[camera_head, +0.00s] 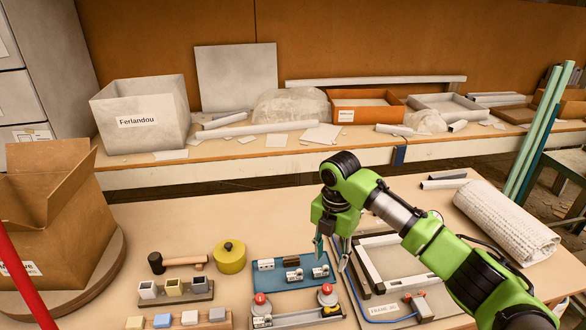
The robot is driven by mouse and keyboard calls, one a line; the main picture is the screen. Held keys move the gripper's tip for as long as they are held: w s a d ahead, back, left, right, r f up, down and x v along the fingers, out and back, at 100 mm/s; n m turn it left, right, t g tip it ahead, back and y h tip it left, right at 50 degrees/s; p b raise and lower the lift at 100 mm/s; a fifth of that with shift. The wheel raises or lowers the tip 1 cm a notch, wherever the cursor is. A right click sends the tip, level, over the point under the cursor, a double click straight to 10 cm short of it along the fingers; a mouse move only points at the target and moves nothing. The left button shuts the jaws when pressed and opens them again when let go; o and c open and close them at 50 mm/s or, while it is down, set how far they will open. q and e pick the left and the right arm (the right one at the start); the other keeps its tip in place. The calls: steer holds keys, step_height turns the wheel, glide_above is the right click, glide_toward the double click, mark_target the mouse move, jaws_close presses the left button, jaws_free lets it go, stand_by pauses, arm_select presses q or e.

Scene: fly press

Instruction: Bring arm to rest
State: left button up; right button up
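My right arm comes in from the lower right. Its gripper (332,262) points down over the right part of a blue tray (264,282) that holds several small metal pieces. The two fingers are apart, with nothing seen held between them. I cannot tell the exact height of the fingertips above the tray. My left gripper is not in view.
A two-red-button fixture (290,319) stands in front of the tray. A yellow round pot (229,261) and a mallet (184,262) lie left. A grey frame (366,264) sits under my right arm, and a rolled cloth (507,222) lies right.

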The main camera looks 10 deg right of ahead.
steer(key=s+a+f+m+y, duration=0.1)
steer(key=s+a+f+m, duration=0.2)
steer(key=s+f, duration=0.1)
steer(key=s+a+f+m+y, duration=0.1)
steer(key=s+a+f+m, duration=0.2)
steer(key=s, duration=0.3)
steer(key=s+a+f+m+t, duration=0.1)
steer(key=s+a+f+m, duration=0.2)
steer(key=s+f, duration=0.2)
steer(key=shift+s+a+f+y, duration=0.1)
steer(key=shift+s+a+y, duration=0.1)
steer(key=shift+y, duration=0.2)
steer(key=s+d+m+t+h, duration=0.3)
steer(key=s+d+m, duration=1)
steer(key=s+m, duration=0.4)
step_height(320, 180, down, 27)
steer(key=s+g, duration=0.2)
steer(key=s+d+f+g, duration=0.1)
steer(key=s+d+f, duration=0.2)
steer(key=s+f, duration=1.1)
steer(key=s, duration=0.2)
steer(key=shift+s+f+n, duration=0.25)
steer(key=shift+s+n, duration=0.15)
